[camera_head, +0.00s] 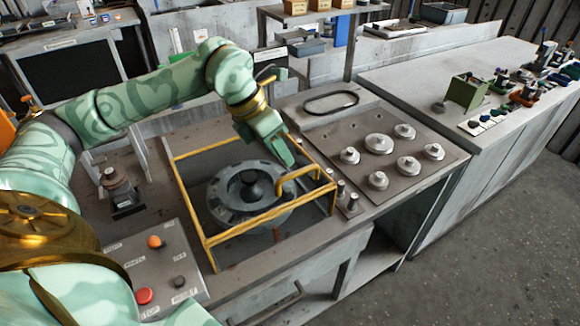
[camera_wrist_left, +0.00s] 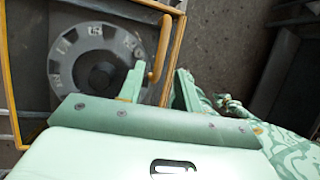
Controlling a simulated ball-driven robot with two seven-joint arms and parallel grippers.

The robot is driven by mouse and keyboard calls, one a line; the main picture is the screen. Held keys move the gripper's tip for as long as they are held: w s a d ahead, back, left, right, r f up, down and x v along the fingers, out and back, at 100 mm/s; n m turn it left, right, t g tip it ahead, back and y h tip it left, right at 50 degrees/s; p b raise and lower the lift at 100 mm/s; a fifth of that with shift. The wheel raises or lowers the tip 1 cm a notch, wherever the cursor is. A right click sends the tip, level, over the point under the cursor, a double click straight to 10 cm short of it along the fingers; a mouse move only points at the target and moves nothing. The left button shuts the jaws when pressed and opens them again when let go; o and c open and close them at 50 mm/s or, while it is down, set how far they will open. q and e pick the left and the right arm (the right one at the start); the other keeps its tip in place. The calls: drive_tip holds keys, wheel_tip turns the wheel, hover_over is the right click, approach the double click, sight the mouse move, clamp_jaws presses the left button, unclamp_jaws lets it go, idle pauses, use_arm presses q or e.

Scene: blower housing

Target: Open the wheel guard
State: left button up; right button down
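The wheel guard (camera_head: 187,205) is a yellow tube frame lying low and level around the grey wheel (camera_head: 228,196) in the bench. Its raised yellow handle (camera_head: 299,174) is on the right side. My left gripper (camera_head: 290,157) is just above and behind the handle. In the left wrist view the gripper (camera_wrist_left: 158,80) has its two fingers apart. The end of the handle (camera_wrist_left: 161,48) shows between and beyond the fingertips; I see no grip on it. The wheel (camera_wrist_left: 95,58) and guard frame (camera_wrist_left: 12,75) also show there. My right gripper is not in view.
A control box (camera_head: 165,262) with orange and red buttons stands at front left. A metal plate with several round knobs (camera_head: 380,143) lies right of the guard. A grey counter (camera_head: 420,78) with small tools is further right.

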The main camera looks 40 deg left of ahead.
use_arm(q)
drive_tip(key=x, duration=0.5)
drive_tip(key=shift+c, duration=0.5)
clamp_jaws()
